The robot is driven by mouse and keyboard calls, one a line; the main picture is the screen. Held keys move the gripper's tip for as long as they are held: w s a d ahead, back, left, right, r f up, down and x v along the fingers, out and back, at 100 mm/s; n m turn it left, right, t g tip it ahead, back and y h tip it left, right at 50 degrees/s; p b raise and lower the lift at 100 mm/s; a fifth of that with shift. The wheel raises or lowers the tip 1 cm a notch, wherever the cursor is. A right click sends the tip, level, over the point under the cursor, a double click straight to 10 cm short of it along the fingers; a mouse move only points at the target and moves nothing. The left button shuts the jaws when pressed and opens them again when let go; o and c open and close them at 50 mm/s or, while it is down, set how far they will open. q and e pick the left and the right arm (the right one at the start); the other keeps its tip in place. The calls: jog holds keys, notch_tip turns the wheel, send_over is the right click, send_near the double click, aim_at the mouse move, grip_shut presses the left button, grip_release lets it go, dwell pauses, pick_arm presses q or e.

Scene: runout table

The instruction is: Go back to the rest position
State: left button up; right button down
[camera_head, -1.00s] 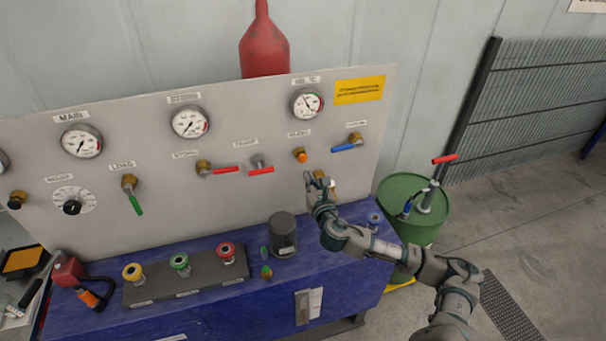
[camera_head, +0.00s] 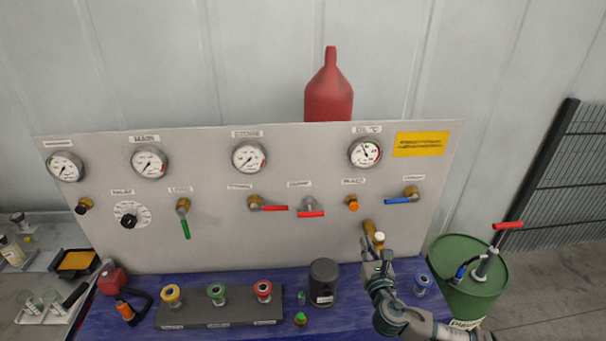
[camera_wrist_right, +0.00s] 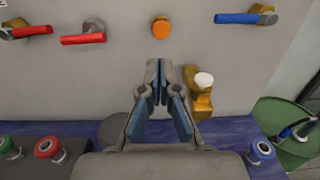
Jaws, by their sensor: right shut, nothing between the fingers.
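My right gripper (camera_head: 377,257) is in front of the lower right of the grey panel (camera_head: 330,225), above the blue bench top. In the right wrist view its fingers (camera_wrist_right: 160,72) come together at the tips, with nothing between them. A brass fitting with a white cap (camera_head: 378,240) is on the panel close by the gripper; in the wrist view the fitting (camera_wrist_right: 203,92) shows just right of the fingers. I cannot tell whether they touch. My left gripper is not in view.
A dark canister (camera_head: 323,283) stands on the bench left of the right arm. A rack (camera_head: 240,308) holds red, green and yellow-topped fittings. A green drum (camera_head: 465,295) with a pump stands at the right. A red bottle (camera_head: 330,95) shows above the panel.

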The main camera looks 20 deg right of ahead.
jog(key=s+a+f+m+g+y, duration=0.1)
jog(key=s+a+f+m+g, duration=0.25)
jog(key=f+m, duration=0.4)
jog(key=s+a+f+m+g, duration=0.2)
jog(key=s+f+m, duration=0.25)
jog(key=f, duration=0.55)
jog(key=s+a+f+m+g+y, duration=0.2)
jog(key=s+a+f+m+g, duration=0.2)
jog(key=s+f+m, duration=0.5)
jog(key=s+a+f+m+g+y, duration=0.1)
jog(key=s+a+f+m+g, duration=0.4)
jog(key=s+m, duration=0.5)
jog(key=s+f, duration=0.2)
jog(key=f, duration=1.2)
jog(key=s+f, duration=0.2)
jog(key=f, duration=1.1)
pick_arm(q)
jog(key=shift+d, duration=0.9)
pick_arm(e)
jog(key=s+d+f+g, duration=0.1)
jog(key=s+d+f, duration=0.1)
jog(key=s+f, duration=0.6)
jog(key=s+d+f+g, duration=0.1)
jog(key=s+d+f, duration=0.1)
jog(key=s+f, duration=0.7)
jog(key=shift+s, duration=0.15)
